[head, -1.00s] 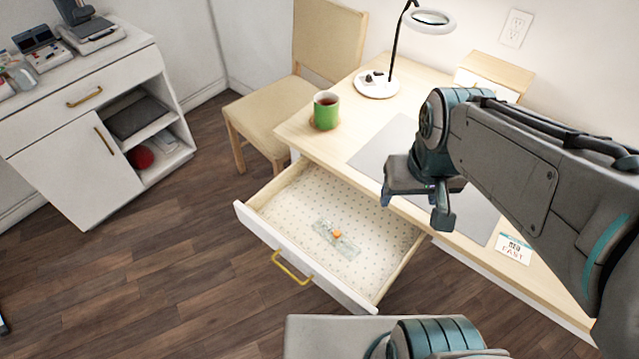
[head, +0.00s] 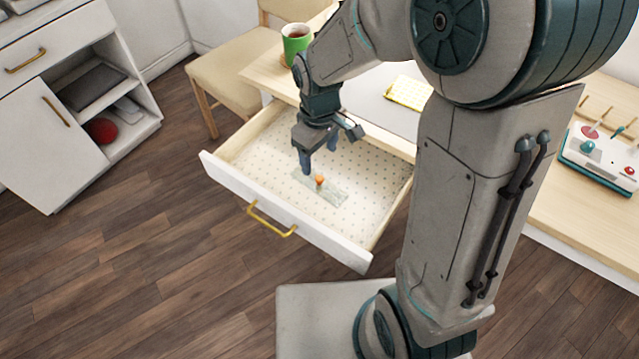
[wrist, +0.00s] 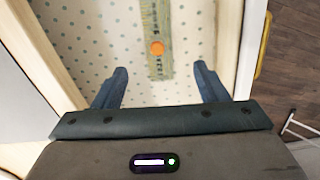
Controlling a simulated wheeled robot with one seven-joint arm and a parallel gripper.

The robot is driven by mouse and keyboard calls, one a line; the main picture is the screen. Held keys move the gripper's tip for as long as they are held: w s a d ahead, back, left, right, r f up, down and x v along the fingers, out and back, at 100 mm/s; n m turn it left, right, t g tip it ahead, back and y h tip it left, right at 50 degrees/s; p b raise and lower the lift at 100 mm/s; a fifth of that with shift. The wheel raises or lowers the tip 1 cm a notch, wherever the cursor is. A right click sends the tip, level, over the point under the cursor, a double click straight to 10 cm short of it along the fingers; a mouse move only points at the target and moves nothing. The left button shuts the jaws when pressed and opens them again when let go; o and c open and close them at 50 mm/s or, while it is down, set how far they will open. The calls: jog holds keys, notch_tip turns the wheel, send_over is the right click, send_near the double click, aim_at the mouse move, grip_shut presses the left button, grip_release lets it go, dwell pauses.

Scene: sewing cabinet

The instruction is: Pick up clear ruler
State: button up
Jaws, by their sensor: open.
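The clear ruler (head: 332,192) lies flat on the dotted liner of the open drawer (head: 376,185). It is a pale, greenish see-through strip with dark markings. A small orange knob (head: 319,180) stands on it. In the wrist view the ruler (wrist: 159,68) runs up from between the fingertips to the top edge, with the orange knob (wrist: 157,48) ahead of the fingers. My gripper (head: 319,165) is open and empty, pointing down over the drawer at the ruler's far-left part. The fingers (wrist: 161,75) are spread to either side of the ruler's line. I cannot tell the exact height gap.
The drawer front (head: 285,222) with its brass handle (head: 270,222) and the side walls bound the space. Bare liner surrounds the ruler.

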aim_at(321, 180)
jog(key=f+b, duration=0.1)
jog(key=f, duration=0.4)
jog(key=f+b, duration=0.1)
jog(key=f, duration=0.4)
jog(key=shift+d, duration=0.2)
jog(key=shift+r, duration=0.1)
jog(key=c, duration=1.1)
